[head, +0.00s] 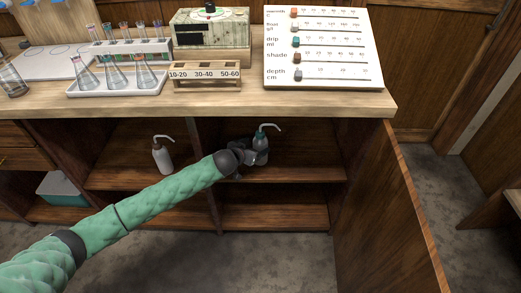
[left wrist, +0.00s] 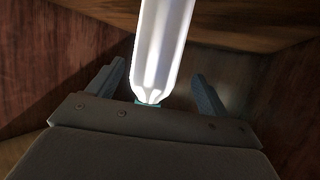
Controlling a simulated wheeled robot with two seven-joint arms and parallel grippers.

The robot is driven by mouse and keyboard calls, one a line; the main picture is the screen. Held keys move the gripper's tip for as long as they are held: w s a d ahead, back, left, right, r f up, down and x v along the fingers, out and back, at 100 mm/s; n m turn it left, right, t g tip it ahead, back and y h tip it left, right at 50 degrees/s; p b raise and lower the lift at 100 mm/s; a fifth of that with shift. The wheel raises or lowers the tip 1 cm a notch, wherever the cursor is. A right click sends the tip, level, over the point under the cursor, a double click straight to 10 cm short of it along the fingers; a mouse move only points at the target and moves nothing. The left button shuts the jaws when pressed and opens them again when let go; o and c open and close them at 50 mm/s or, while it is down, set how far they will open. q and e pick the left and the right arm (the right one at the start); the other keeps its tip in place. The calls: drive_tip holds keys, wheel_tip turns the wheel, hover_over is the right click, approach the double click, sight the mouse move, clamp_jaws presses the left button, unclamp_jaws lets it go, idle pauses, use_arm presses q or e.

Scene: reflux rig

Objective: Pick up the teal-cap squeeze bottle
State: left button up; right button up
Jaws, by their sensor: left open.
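The teal-cap squeeze bottle (head: 262,143) stands on the upper shelf inside the cabinet, with its bent white spout pointing right. My left gripper (head: 254,157) is at this bottle in the head view and hides part of its body. In the left wrist view my left gripper (left wrist: 160,88) is open, one finger on each side. A white ribbed shape (left wrist: 161,45), apparently part of the bottle, stands between the fingers with gaps to both. A teal edge (left wrist: 148,104) shows at its lower end. Contact cannot be told. My right gripper is not in view.
Another squeeze bottle (head: 162,156) with a dark cap stands on the shelf to the left, past a vertical divider. The cabinet door (head: 385,215) hangs open at right. The counter (head: 225,97) above holds flasks, a tube rack and a slider board (head: 322,48).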

sight(263, 142)
use_arm(q)
drive_tip(key=shift+d+r+x, duration=0.15)
drive_tip(key=shift+x, duration=1.1)
drive_tip(key=shift+d+r+x, duration=0.1)
drive_tip(key=shift+d+x, duration=0.1)
drive_tip(key=shift+x, duration=1.05)
drive_tip(key=c, duration=0.8)
